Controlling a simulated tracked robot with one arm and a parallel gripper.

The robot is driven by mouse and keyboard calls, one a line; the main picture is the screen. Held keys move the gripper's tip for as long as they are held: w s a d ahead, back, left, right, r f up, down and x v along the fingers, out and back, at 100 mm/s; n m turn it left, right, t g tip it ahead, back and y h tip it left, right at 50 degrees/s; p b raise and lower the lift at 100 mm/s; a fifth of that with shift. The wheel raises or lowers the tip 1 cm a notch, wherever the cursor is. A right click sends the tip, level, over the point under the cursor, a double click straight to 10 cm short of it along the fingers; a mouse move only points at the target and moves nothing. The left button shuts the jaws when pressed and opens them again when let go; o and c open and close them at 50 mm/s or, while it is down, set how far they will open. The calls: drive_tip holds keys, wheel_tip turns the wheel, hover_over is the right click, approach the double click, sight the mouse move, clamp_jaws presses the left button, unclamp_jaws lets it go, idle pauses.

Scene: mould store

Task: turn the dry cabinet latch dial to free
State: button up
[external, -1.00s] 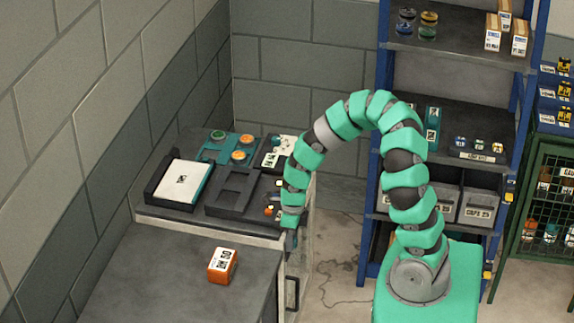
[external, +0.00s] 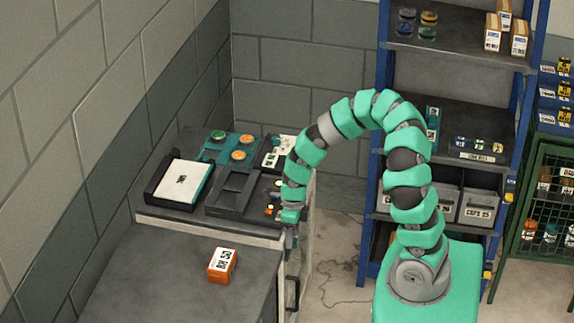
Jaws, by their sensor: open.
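The dry cabinet (external: 210,228) stands against the walls at left centre, its dark top carrying trays and small parts. A door handle (external: 292,293) shows on its right-hand side. The latch dial cannot be made out; it may be hidden behind my arm or on a face turned from the camera. My gripper (external: 291,240) is open and points down beside the cabinet's right front edge, above the handle. Its fingers are small here, and whether they touch anything cannot be told.
An orange box (external: 222,265) sits on the lower grey worktop (external: 165,275). A black tray with a white pad (external: 182,185) and an empty dark tray (external: 233,190) lie on the cabinet top. A blue shelf rack (external: 460,55) stands behind my arm. Floor shows between cabinet and rack.

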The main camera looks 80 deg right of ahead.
wheel_tip(320, 180, up, 12)
drive_tip(key=d, duration=0.1)
drive_tip(key=shift+d, duration=0.3)
idle(0.5)
